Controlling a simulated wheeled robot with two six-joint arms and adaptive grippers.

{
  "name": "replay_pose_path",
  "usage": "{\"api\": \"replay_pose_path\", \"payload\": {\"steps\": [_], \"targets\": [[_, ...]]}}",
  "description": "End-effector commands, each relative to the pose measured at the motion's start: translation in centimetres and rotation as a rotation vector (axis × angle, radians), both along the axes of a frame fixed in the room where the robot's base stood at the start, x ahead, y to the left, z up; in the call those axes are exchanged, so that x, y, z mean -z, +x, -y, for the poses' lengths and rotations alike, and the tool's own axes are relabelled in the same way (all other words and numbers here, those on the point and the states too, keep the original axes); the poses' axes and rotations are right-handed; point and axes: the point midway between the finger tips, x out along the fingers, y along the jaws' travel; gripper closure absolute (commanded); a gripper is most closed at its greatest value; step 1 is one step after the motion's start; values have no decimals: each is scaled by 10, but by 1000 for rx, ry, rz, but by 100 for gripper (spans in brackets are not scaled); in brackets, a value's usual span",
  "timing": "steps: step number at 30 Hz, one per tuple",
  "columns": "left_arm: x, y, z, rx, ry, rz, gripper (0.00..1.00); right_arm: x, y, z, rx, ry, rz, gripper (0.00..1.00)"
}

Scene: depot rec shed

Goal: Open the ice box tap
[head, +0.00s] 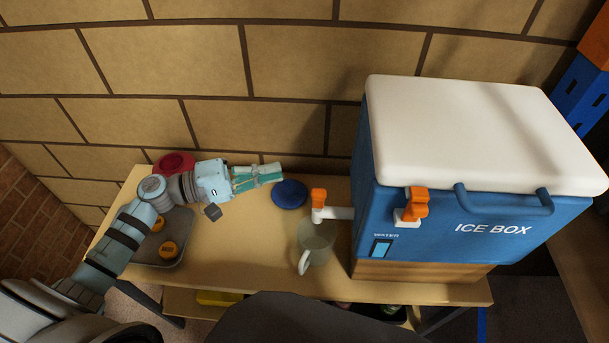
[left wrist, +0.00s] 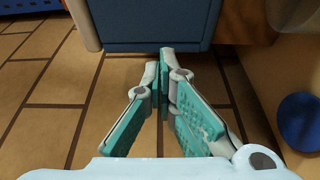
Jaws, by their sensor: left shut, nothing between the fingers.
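The blue ice box (head: 440,225) with a white lid stands at the right end of the table in the head view. Its tap (head: 338,213) sticks out of the left side, with an upright orange lever (head: 319,196) on top. A pale mug (head: 318,240) stands beneath the tap. My left gripper (head: 281,173) is left of the tap and a little behind it, apart from it, pointing right towards the box. It is shut and empty; its teal fingers meet at the tips in the left wrist view (left wrist: 165,58), facing the blue box side (left wrist: 155,20). My right gripper is out of view.
A blue disc (head: 290,194) lies just in front of my left gripper. An orange latch (head: 414,204) sits on the box front. A grey tray (head: 171,255) with orange round things, a small dark cube (head: 212,211) and a red thing (head: 174,163) are at left. The block wall is close behind.

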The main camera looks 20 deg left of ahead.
Motion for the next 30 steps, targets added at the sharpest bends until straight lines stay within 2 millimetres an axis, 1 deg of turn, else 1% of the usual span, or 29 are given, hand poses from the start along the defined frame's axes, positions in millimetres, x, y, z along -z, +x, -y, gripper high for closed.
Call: {"api": "replay_pose_path", "payload": {"steps": [1,4,11,12,15,18,22,30], "targets": [[-4,5,8,0,-6,3,100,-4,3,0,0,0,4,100],[-4,17,26,-1,-6,3,100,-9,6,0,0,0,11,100],[-4,45,68,-1,-5,1,100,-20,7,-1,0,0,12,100],[-3,36,69,0,0,-4,100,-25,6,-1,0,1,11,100],[-3,20,72,0,1,-4,100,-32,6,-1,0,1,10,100],[-2,10,74,-1,0,-1,100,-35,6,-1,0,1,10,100],[-1,5,75,-1,0,-1,100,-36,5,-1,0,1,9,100],[0,5,75,-1,0,0,100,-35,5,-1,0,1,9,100]]}}
